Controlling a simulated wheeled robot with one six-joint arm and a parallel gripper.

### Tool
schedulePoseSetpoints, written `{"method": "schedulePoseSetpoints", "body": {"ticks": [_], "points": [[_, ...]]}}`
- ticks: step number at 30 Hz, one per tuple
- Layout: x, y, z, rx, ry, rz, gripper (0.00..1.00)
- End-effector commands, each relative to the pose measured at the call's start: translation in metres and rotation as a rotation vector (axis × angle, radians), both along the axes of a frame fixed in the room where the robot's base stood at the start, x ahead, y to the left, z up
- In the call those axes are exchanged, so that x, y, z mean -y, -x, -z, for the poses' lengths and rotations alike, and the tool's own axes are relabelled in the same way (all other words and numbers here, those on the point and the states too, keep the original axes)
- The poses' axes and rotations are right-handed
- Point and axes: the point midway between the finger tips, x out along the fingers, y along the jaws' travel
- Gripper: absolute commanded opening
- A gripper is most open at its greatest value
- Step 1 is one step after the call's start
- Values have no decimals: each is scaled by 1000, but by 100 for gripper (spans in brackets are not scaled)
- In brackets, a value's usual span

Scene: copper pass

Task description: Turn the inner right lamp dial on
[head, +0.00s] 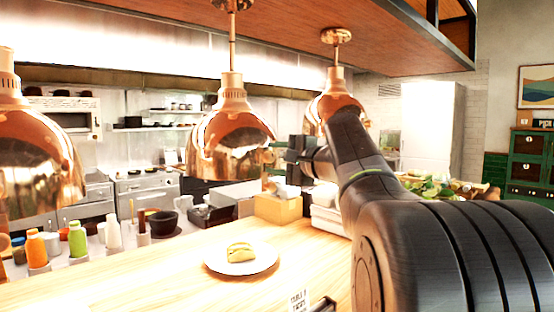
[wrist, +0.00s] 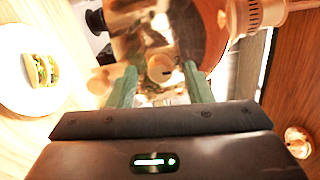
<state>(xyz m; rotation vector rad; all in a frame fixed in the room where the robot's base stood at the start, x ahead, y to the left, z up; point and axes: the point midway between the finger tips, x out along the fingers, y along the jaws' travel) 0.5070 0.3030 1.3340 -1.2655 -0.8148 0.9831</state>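A copper dome lamp (head: 228,140) hangs in the middle of the head view. Its round pale dial (wrist: 160,67) shows in the wrist view between my two green fingertips, with a small dark mark on its face. My gripper (head: 281,158) is at the right side of this lamp, level with its lower part. In the wrist view the fingers of my gripper (wrist: 160,82) are apart, one on each side of the dial, with a gap to it on both sides. How deep the fingertips reach around the dial I cannot tell.
Another copper lamp (head: 38,165) hangs at the left and one (head: 333,103) behind my arm. Below is a wooden counter (head: 130,285) with a plate (head: 220,264) holding a sandwich (head: 241,252). Bottles (head: 77,239) and a yellowish box (head: 278,209) stand behind.

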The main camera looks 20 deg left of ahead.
Motion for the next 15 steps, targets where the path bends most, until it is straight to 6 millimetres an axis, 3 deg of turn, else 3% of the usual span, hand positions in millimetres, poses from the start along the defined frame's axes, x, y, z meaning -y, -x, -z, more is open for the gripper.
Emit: {"method": "schedulePoseSetpoints", "body": {"ticks": [8,15], "points": [[6,2,0,0,0,3,46],[44,17,-1,2,-2,6,46]]}}
